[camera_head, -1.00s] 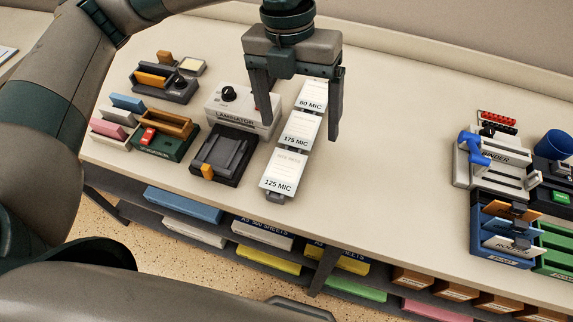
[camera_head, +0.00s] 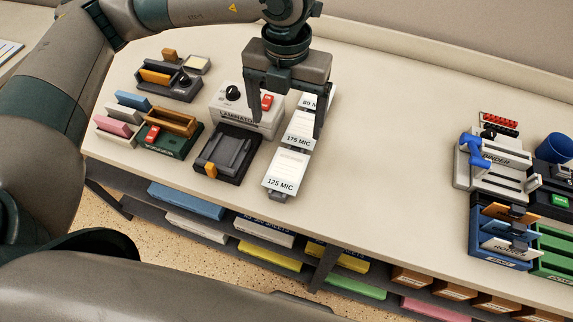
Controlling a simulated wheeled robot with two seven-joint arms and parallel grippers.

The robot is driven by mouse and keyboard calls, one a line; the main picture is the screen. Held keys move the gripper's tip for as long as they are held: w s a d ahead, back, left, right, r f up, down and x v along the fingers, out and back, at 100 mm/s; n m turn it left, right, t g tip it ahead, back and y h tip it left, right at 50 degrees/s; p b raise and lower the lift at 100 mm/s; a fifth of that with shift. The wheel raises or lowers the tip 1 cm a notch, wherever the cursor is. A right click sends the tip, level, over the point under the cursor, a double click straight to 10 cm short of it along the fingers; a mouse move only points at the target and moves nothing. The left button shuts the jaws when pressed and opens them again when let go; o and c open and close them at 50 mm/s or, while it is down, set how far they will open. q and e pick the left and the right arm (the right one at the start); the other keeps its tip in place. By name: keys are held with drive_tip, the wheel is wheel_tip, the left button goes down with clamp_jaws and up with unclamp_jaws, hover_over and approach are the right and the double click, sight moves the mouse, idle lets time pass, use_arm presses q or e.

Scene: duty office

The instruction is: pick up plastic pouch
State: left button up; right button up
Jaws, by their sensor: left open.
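Three white plastic pouch packs lie in a row on a dark holder on the counter. They are labelled 80 MIC (camera_head: 309,101), 175 MIC (camera_head: 298,139) and 125 MIC (camera_head: 283,182). My left gripper (camera_head: 288,128) points down over the row, near the 175 MIC pack, open with nothing between its fingers. Its right finger overlaps the right edge of the packs in the picture, and its left finger shows in front of the laminator. I cannot tell how high the fingertips are. The gripper partly hides the 80 MIC pack. My right gripper is not in view.
The laminator (camera_head: 240,118) and a dark tray (camera_head: 227,155) stand just left of the packs. Stationery holders (camera_head: 170,133) are farther left. A binder (camera_head: 497,160) and racks (camera_head: 500,245) stand at the right. The counter (camera_head: 390,150) between is clear.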

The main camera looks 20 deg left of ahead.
use_arm(q)
drive_tip(key=p, duration=0.2)
hover_over(289, 163)
drive_tip(key=f, duration=0.6)
drive_tip(key=shift+a+f, duration=0.25)
drive_tip(key=shift+f, duration=0.5)
drive_tip(key=shift+d+f+p, duration=0.2)
drive_tip(key=shift+f+p, duration=0.5)
drive_tip(key=shift+p, duration=0.4)
wheel_tip(289, 163, down, 4)
drive_tip(key=shift+d+r+p, duration=0.1)
drive_tip(key=shift+r+p, duration=0.15)
drive_tip(key=shift+p, duration=0.6)
drive_tip(key=shift+f, duration=0.15)
drive_tip(key=shift+f+b, duration=0.25)
drive_tip(key=shift+b, duration=0.4)
